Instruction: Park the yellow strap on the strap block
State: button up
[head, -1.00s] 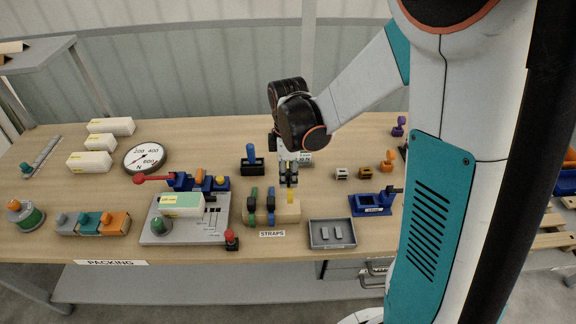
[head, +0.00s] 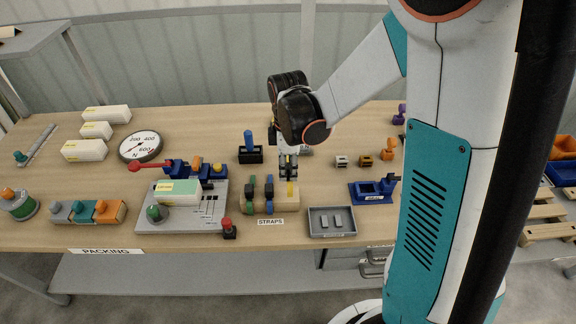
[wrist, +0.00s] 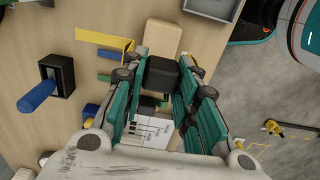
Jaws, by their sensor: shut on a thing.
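The strap block (head: 270,209) is a pale wooden block behind the STRAPS label. Green and blue straps (head: 252,192) with dark ends sit side by side on its left part. The yellow strap (head: 291,188) is at the block's right end, directly under my gripper (head: 288,173). In the wrist view the fingers (wrist: 163,85) are closed around a dark block-like piece, and a flat yellow band (wrist: 100,38) extends left beside the pale block (wrist: 162,38). The fingers hide much of the strap, so I cannot tell whether it touches the block.
A grey tray (head: 332,232) is right of the block, and a blue fixture (head: 373,193) is farther right. A dark holder with a blue lever (head: 249,153) stands behind.

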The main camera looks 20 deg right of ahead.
jog(key=shift+f+b, duration=0.9)
jog(key=shift+f, duration=0.5)
jog(key=shift+f+b, duration=2.85)
jog(key=shift+f, duration=0.2)
dwell(0.8)
jog(key=o, duration=1.1)
notch_tip(320, 180, up, 12)
jog(key=shift+r, duration=0.1)
